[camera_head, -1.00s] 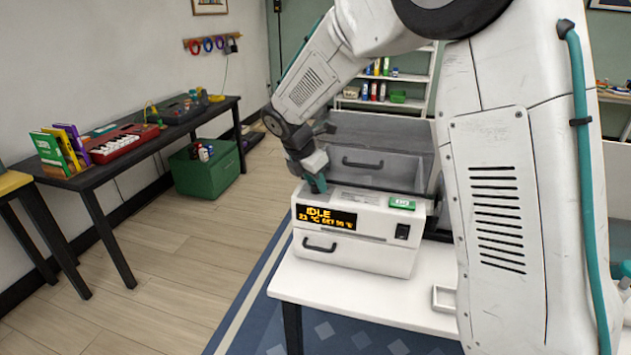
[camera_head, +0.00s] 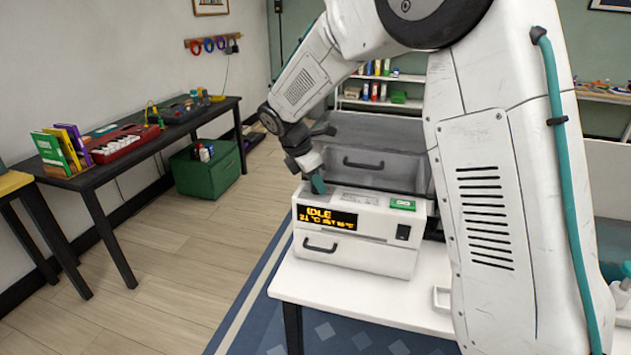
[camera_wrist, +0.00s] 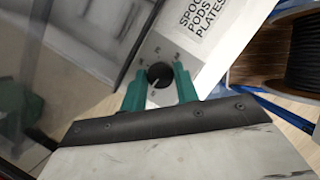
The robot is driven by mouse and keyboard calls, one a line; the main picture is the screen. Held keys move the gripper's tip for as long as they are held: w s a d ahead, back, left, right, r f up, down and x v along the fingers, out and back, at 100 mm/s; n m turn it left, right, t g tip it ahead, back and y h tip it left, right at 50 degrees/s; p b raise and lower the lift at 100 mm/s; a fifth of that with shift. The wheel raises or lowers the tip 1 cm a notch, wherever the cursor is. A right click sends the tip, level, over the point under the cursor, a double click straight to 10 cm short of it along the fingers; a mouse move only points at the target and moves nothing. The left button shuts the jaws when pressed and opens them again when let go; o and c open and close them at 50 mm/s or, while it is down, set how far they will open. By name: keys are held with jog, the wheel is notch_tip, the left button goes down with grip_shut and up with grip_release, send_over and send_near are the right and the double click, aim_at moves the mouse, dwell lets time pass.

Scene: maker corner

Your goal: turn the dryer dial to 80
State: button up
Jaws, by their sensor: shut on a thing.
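The dryer (camera_head: 385,254) is a white box with a front drawer handle, standing on a white table. In the head view my gripper (camera_head: 317,184) is at the dryer's top left, hiding the dial.
A grey lidded bin with a handle (camera_head: 362,162) stands behind the dryer. A green label (camera_head: 402,204) and black switch (camera_head: 403,232) are on the dryer's right. A spool (camera_wrist: 305,52) shows in the wrist view. Open floor lies left of the table.

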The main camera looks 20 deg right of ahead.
jog(key=o, duration=1)
jog(key=shift+c, duration=0.2)
jog(key=shift+r, duration=0.15)
jog(key=v, duration=0.7)
jog(key=shift+r, duration=0.3)
jog(key=shift+a, duration=0.1)
